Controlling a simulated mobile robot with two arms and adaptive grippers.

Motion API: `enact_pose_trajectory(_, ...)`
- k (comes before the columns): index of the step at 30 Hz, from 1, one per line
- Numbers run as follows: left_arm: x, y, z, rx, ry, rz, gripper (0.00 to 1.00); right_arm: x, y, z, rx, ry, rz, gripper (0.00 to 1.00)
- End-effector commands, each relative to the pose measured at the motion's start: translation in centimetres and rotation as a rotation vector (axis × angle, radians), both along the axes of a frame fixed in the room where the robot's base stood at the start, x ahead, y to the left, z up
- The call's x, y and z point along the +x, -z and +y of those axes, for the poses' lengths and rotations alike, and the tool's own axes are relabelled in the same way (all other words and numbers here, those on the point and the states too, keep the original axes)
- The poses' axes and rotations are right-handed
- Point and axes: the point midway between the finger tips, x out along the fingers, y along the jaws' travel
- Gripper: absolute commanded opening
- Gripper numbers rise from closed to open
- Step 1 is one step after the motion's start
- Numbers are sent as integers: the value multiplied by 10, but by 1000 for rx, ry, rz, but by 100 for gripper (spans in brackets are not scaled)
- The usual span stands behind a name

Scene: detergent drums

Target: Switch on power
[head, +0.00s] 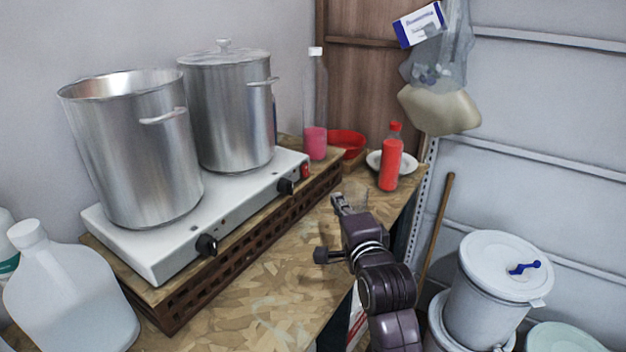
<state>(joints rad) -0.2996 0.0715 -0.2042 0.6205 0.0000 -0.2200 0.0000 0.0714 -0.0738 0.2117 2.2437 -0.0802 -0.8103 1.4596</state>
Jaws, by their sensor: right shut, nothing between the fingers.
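A white double hotplate (170,259) sits on a wooden stand at the left. Its front has two black knobs, a near one (206,245) and a far one (286,187). A small red switch (305,171) is at the far right end of the front panel; its position is too small to tell. My right gripper (344,203) is shut and empty above the counter. It is to the right of the red switch and nearer to me, apart from it in the picture. My left gripper is not in view.
Two steel pots, an open one (135,150) and a lidded one (228,115), stand on the hotplate. Behind my gripper are a red bottle (391,163), a red bowl (346,141) and a clear bottle (315,110). A white jug (70,295) is front left. The counter (270,290) front is clear.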

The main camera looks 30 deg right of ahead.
Motion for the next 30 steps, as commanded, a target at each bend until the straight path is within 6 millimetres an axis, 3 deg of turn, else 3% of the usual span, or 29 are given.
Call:
enact_pose_trajectory(8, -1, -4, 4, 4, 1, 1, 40, 14, 0, -4, -4, -1, 2, 0)
enact_pose_trajectory(23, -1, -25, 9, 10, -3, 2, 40, 99, 7, -27, -5, 0, 2, 0)
enact_pose_trajectory(30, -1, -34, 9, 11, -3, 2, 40, 125, 12, -9, -1, -2, 2, 0)
